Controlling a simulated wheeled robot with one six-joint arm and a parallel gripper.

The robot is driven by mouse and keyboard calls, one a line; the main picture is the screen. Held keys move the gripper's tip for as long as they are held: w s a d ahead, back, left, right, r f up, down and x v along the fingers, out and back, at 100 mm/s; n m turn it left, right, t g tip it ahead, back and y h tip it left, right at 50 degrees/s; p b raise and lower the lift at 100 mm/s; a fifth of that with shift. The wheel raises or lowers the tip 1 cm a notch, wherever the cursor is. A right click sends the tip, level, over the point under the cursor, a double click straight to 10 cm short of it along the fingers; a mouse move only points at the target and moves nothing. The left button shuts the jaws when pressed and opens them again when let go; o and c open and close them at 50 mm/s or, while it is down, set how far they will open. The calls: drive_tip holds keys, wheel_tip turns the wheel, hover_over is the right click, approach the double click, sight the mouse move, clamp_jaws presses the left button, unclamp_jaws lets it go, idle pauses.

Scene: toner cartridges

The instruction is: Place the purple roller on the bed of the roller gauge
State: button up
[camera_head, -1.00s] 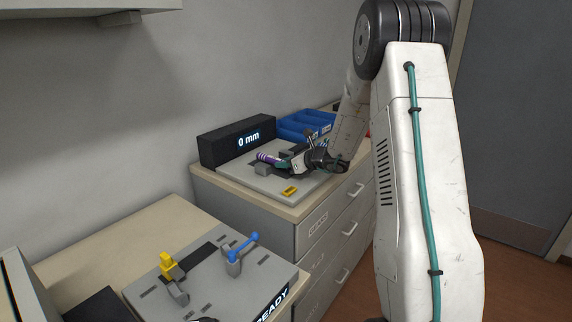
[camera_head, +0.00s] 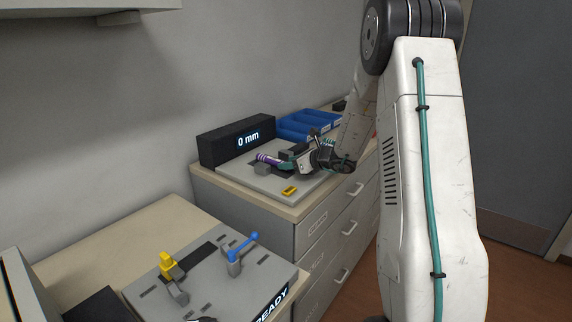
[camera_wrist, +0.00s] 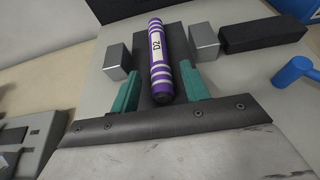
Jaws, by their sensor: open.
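The purple roller (camera_wrist: 171,62), with white bands and a "D2" label, lies on the dark bed (camera_wrist: 148,97) of the roller gauge, between two grey blocks (camera_wrist: 118,61) (camera_wrist: 203,42) in the wrist view. It also shows in the head view (camera_head: 269,158), partly hidden by my gripper. My gripper (camera_wrist: 161,80) has two teal fingers, one on each side of the roller's near end. They stand apart with gaps to the roller, so it is open. The gauge's display (camera_head: 248,139) reads "0 mm".
A blue divided bin (camera_head: 308,124) stands behind the gauge. A yellow piece (camera_head: 289,190) lies on the gauge plate's front. A fixture with a yellow clamp (camera_head: 168,265) and a blue handle (camera_head: 243,246) sits on the nearer counter, its panel reading "READY".

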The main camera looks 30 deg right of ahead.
drive_tip(key=v, duration=0.9)
drive_tip(key=shift+r, duration=0.1)
drive_tip(key=s+a+r+n+g+y, duration=0.1)
drive_tip(key=s+a+r+n+g, duration=0.15)
drive_tip(key=s+a+n, duration=0.4)
drive_tip(key=s+a+r+n+g+y, duration=0.1)
drive_tip(key=a+r+n+g, duration=0.2)
drive_tip(key=a, duration=0.6)
drive_tip(key=s+a+r+n+g+y, duration=0.2)
drive_tip(key=s+a+r+n, duration=0.15)
drive_tip(key=a+n, duration=0.35)
drive_tip(key=s+a+n+g+h, duration=0.25)
drive_tip(key=s+a+n, duration=0.3)
drive_tip(key=s, duration=0.35)
drive_tip(key=s+d+n+g+h, duration=0.1)
drive_tip(key=s+d+n+h, duration=0.1)
drive_tip(key=s+n+h, duration=0.4)
drive_tip(key=s+n, duration=0.4)
drive_tip(key=s, duration=0.5)
drive_tip(key=shift+s+d+g, duration=0.2)
drive_tip(key=shift+d+g, duration=0.1)
